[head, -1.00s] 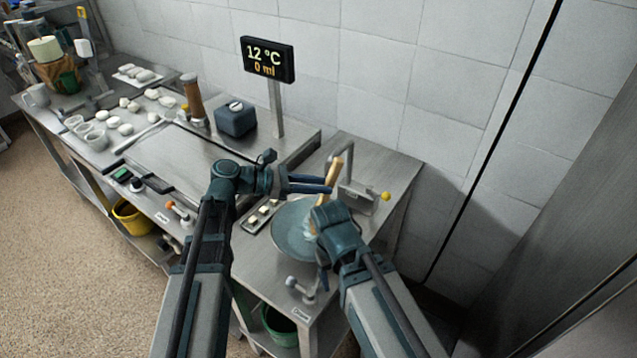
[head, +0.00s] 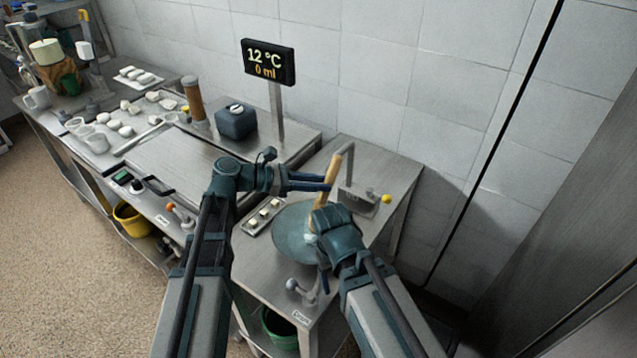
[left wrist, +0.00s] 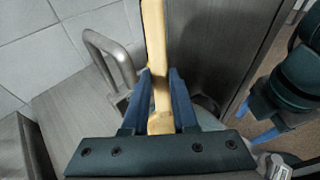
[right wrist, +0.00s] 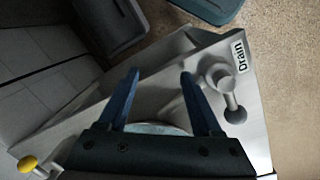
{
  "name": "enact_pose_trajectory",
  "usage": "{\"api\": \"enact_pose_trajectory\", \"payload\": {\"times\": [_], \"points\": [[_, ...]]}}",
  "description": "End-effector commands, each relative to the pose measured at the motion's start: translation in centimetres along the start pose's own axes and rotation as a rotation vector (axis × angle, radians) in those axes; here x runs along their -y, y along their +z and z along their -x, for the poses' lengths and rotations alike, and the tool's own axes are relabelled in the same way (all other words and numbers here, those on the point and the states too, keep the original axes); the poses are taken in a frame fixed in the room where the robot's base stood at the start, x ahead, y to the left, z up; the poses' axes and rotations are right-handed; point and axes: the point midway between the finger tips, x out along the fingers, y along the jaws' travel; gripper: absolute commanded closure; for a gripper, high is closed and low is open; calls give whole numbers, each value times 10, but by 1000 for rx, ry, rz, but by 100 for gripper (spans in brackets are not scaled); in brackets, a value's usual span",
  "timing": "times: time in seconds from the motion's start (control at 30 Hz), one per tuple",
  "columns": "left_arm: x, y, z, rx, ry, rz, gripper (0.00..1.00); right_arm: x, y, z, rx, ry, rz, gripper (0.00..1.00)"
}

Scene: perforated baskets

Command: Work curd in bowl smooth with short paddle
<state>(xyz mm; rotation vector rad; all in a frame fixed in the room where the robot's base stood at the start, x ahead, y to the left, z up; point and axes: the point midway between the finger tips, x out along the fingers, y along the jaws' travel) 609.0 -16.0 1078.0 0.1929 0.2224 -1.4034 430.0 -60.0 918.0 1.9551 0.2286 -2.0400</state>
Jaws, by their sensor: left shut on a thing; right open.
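The wooden paddle (head: 333,170) stands tilted in the grey-blue bowl (head: 284,243) in the head view. My left gripper (head: 330,184) is shut on its shaft, which also runs between the fingers in the left wrist view (left wrist: 155,40). A small patch of whitish curd (head: 311,238) shows in the bowl beside my right arm. The paddle's lower end is hidden. My right gripper, open and empty in the right wrist view (right wrist: 160,75), is over the bowl's right side; a strip of the bowl (right wrist: 155,128) shows between its fingers.
A small tray with pale pieces (head: 262,215) lies left of the bowl. A metal drain valve (head: 303,291) is at the near table edge. A bent metal pipe (head: 346,165) and yellow knob (head: 386,199) stand behind. A display (head: 268,62) reads 12 °C, 0 ml.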

Motion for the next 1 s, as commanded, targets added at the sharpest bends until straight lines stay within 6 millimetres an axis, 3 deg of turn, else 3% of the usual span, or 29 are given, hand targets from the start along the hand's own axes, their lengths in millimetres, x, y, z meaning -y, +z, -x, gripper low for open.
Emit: {"api": "enact_pose_trajectory", "payload": {"times": [0.47, 1.0], "points": [[19, 2, 1, -1, -1, 2, 100, 0, 0, 3, 0, 0, 0, 34], [6, 0, 0, 0, -1, 2, 100, 0, 0, 1, 0, 0, 0, 34]]}}
